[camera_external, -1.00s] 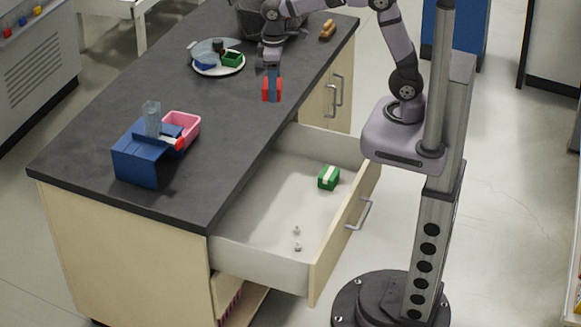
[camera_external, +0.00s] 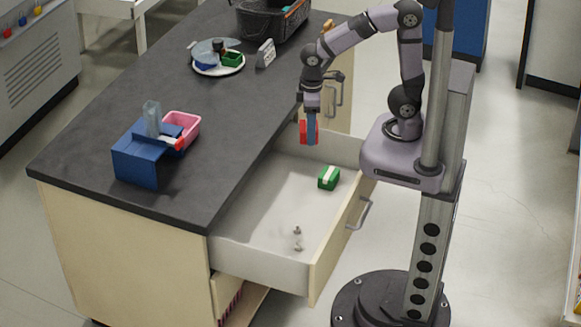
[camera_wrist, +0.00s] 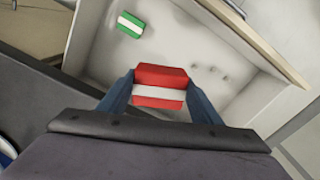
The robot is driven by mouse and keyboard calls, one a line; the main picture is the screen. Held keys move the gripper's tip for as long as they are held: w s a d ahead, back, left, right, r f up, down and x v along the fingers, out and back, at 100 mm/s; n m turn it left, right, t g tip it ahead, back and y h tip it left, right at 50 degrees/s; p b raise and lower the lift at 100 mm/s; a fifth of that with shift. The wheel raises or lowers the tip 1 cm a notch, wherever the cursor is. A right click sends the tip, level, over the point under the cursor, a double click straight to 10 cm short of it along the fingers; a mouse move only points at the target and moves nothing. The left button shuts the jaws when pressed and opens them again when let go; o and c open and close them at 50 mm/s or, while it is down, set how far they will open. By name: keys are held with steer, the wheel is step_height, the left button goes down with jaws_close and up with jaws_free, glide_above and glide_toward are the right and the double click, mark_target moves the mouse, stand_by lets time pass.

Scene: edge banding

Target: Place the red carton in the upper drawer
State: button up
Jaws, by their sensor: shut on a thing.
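The red carton (camera_wrist: 161,76), red with a white band, is between the blue fingers of my gripper (camera_wrist: 160,98) in the wrist view. My gripper is shut on it. In the external view the carton (camera_external: 303,132) and my gripper (camera_external: 311,130) hang in the air over the far end of the upper drawer (camera_external: 262,262), beside the counter edge. The drawer is pulled open. A green carton with a white band (camera_external: 328,178) lies inside it, and its near part holds small pale pieces (camera_external: 297,238).
The dark countertop (camera_external: 150,215) borders the drawer on the left. It carries a blue stand (camera_external: 137,165), a pink bin (camera_external: 183,128), a plate (camera_external: 218,66), a small sign (camera_external: 265,54) and a black basket (camera_external: 262,24). The drawer's middle floor is bare.

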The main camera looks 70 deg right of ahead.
step_height(320, 180, down, 16)
glide_above(308, 202)
steer(key=shift+f+b, duration=0.4)
steer(key=shift+f, duration=2.45)
steer(key=shift+f, duration=0.1)
steer(key=shift+f, duration=1.95)
steer(key=shift+f+b, duration=0.15)
steer(key=shift+b, duration=0.2)
steer(key=o, duration=1.1)
